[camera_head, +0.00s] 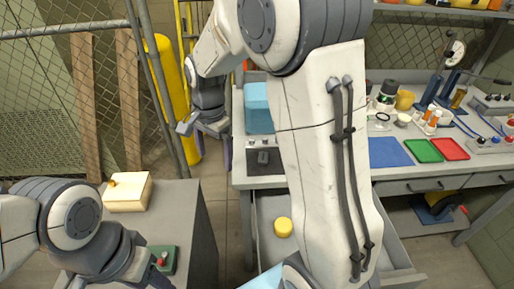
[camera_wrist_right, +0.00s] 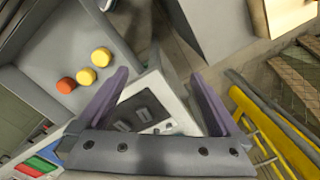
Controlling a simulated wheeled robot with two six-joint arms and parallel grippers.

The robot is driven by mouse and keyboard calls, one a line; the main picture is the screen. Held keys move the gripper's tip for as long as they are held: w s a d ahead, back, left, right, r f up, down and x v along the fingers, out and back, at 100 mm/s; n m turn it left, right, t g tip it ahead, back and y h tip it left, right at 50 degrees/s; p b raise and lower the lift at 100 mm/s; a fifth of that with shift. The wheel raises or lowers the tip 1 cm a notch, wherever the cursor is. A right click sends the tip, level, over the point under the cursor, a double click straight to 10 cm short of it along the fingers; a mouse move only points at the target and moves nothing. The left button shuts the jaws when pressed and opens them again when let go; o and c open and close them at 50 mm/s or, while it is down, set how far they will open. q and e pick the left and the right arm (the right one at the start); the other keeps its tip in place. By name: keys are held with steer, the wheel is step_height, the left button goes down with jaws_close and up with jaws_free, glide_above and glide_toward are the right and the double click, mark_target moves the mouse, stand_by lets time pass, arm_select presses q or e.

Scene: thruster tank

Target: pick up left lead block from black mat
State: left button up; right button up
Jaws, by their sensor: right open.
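The black mat (camera_head: 273,168) lies on the left end of the workbench, with a small grey lead block (camera_head: 263,157) visible on it. In the right wrist view, the black mat (camera_wrist_right: 157,103) carries two grey lead blocks, one (camera_wrist_right: 122,126) and another (camera_wrist_right: 145,114). My right gripper (camera_head: 205,130) is open and empty, left of the bench edge and apart from the blocks. In its wrist view, the purple fingers (camera_wrist_right: 158,80) stand wide apart, with the mat showing between them. My left gripper (camera_head: 140,270) is low at the left by a grey cabinet; its fingers are unclear.
An open drawer (camera_head: 264,205) below the bench holds a yellow puck (camera_head: 284,227). A grey cabinet (camera_head: 190,205) bears a cream box (camera_head: 128,193). A yellow cylinder (camera_head: 165,85) and mesh fence stand at the left.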

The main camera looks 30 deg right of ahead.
steer(key=w+d+f+m, duration=0.1)
steer(key=w+d+m, duration=0.25)
steer(key=d, duration=0.25)
steer(key=w+d+f+m, duration=0.1)
steer(key=w+d+m, duration=0.1)
steer(key=d+m, duration=0.3)
steer(key=m+p, duration=0.2)
steer(key=m, duration=0.2)
glide_above(263, 156)
steer(key=f, duration=0.7)
steer(key=shift+s, duration=0.25)
step_height(263, 156, down, 5)
steer(key=shift+w+r+p, duration=0.15)
steer(key=shift+p, duration=0.45)
steer(key=shift+f, duration=0.4)
steer(key=shift+c, duration=0.3)
jaws_close()
